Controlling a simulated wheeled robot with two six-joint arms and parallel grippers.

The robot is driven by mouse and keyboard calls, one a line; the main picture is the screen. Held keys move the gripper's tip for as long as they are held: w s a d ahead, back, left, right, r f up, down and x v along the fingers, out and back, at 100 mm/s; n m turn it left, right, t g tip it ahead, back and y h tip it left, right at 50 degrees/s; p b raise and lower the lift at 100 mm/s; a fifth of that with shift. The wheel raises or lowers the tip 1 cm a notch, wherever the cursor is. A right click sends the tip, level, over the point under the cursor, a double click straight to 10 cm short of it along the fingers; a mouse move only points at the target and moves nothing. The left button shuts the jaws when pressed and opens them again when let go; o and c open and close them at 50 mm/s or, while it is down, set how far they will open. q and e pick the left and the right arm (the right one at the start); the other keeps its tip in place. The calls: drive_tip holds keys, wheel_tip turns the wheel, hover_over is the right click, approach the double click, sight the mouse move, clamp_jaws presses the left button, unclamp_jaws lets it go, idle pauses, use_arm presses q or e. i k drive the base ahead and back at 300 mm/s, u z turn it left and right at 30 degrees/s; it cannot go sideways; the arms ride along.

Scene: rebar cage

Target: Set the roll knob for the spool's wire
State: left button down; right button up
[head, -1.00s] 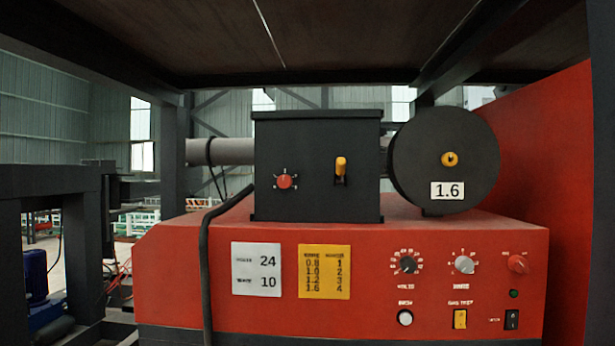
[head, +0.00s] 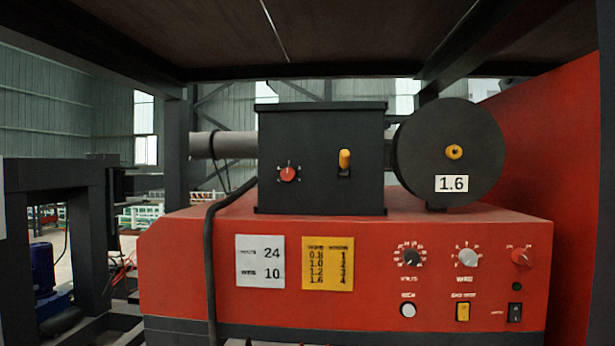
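The red roll knob (head: 288,174) sits on the left of the black feeder box's front (head: 320,195), with small marks around it; its setting is too small to read surely. The black wire spool (head: 420,150) stands right of the box, with a yellow hub (head: 454,152) and a white label (head: 451,184) reading 1.6. A yellow card (head: 328,263) on the red cabinet pairs 0.8, 1.0, 1.2 and 1.6 with 1, 2, 3 and 4. Neither gripper shows.
The red cabinet (head: 200,300) carries a white card (head: 260,262) with 24 and 10, several dials, a yellow switch (head: 462,311) and a dark lamp (head: 516,286). A black cable (head: 211,250) hangs down its front left. Dark posts and an overhead panel frame the view.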

sight(287, 174)
drive_tip(key=u, duration=0.15)
drive_tip(key=k, duration=0.4)
drive_tip(key=z, duration=0.85)
drive_tip(key=i, duration=0.7)
drive_tip(key=u, duration=0.5)
drive_tip(key=i, duration=0.65)
drive_tip(key=u, duration=0.6)
